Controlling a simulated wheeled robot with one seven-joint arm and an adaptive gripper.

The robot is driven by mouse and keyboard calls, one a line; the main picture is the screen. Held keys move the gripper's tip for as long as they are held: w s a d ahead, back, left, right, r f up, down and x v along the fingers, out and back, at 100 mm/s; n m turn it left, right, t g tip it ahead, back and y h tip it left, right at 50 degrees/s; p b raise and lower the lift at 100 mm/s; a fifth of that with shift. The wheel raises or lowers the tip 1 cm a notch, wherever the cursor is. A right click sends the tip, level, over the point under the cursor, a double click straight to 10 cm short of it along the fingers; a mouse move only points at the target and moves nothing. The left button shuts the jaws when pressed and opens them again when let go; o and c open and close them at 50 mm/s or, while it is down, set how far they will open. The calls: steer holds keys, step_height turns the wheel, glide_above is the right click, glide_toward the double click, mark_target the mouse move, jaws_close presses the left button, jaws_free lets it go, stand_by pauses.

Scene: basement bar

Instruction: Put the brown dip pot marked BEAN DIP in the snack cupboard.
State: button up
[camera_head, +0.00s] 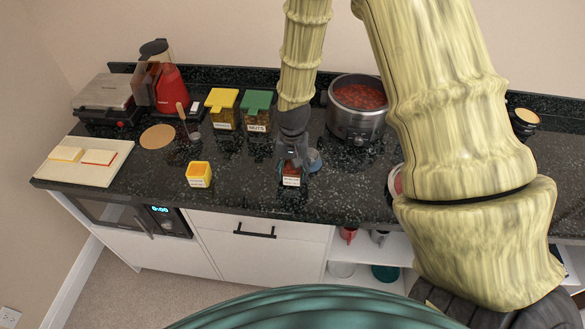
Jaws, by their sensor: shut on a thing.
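My gripper (291,158) points down over the middle of the black counter and is shut on a small dark reddish-brown pot (291,181) with a white label. The label's writing is too small to read. The fingers hide the pot's upper part. I cannot tell whether the pot touches the counter. A yellow pot (199,174) with a white label stands apart to the left. No cupboard marked for snacks can be made out; a white drawer front (265,223) with a dark handle is below the counter.
Behind are a yellow-lidded canister (222,109), a green-lidded canister (258,111) and a slow cooker (357,108) of red food. A red blender (163,88), grill (103,95) and cutting board (84,160) are left. A microwave (130,217) and shelf with mugs (347,250) are below.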

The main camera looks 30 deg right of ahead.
steer(key=shift+f, duration=0.15)
steer(key=o, duration=1.2)
steer(key=shift+c, duration=0.2)
steer(key=shift+r, duration=0.25)
